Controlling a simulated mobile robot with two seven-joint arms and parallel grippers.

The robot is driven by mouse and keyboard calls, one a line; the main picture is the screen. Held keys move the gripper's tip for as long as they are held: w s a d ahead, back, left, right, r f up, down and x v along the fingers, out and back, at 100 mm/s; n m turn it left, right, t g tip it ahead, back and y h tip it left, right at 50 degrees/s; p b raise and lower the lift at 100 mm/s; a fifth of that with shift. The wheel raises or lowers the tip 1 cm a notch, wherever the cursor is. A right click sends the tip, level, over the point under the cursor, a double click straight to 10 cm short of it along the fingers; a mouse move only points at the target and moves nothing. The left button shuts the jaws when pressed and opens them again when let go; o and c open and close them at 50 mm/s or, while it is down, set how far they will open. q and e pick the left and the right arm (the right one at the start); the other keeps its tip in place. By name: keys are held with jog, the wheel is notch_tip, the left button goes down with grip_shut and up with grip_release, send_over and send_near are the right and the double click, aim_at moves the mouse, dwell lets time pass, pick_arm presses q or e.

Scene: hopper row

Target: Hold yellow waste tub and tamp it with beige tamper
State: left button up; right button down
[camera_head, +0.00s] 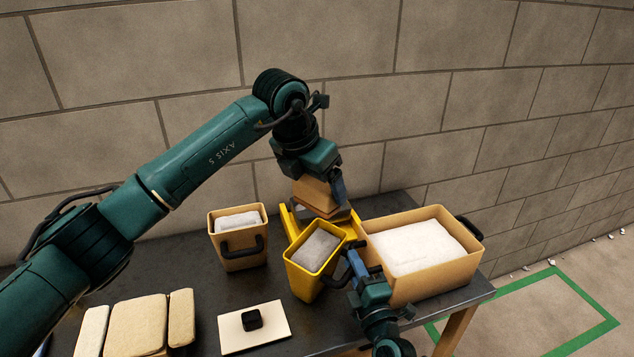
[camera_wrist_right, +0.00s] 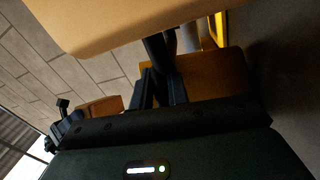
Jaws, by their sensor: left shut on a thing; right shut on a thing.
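The yellow waste tub (camera_head: 296,272) stands on the dark table in the head view, with grey fill (camera_head: 316,250) inside and its open top showing. My right gripper (camera_head: 352,262) is shut on the dark handle at the tub's right side. The right wrist view shows its fingers (camera_wrist_right: 160,88) closed on a dark bar. My left gripper (camera_head: 328,182) is above and behind the tub, shut on a beige block-like piece (camera_head: 313,194) that appears to be the tamper. The gripper hides part of it. A grey part shows below it, over a yellow structure behind the tub.
A large beige bin (camera_head: 376,272) with white fill stands right of the tub. A smaller tan bin (camera_head: 238,262) stands left. A white board (camera_head: 232,338) with a black block (camera_head: 252,319) and several beige slabs (camera_head: 138,324) lie in front. A block wall (camera_head: 420,60) rises behind.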

aim_at(321, 201)
pick_arm(q)
jog(key=m, duration=0.2)
jog(key=f+m+g, duration=0.1)
jog(key=m, duration=0.1)
jog(key=shift+s+d+f+h, duration=0.1)
jog(key=shift+s+h, duration=0.05)
jog(key=shift+h, duration=0.25)
jog(key=m, duration=0.2)
jog(key=m+g, duration=0.1)
jog(key=m, duration=0.1)
jog(key=shift+s+d+f, duration=0.1)
jog(key=shift+s+f, duration=0.05)
jog(key=shift+f, duration=0.25)
jog(key=m, duration=0.1)
jog(key=m+g, duration=0.1)
jog(key=m, duration=0.3)
jog(key=shift+s+d+f+g, duration=0.15)
jog(key=shift+s+f+g, duration=0.15)
jog(key=shift+f+g, duration=0.1)
jog(key=m, duration=0.3)
jog(key=shift+s+f+g+y, duration=0.15)
jog(key=shift+g+y, duration=0.15)
jog(key=shift+f, duration=0.1)
jog(key=shift+w+f, duration=0.15)
jog(key=shift+f, duration=1.05)
jog(key=shift+w+f, duration=0.15)
jog(key=shift+f, duration=1.05)
jog(key=shift+f, duration=0.4)
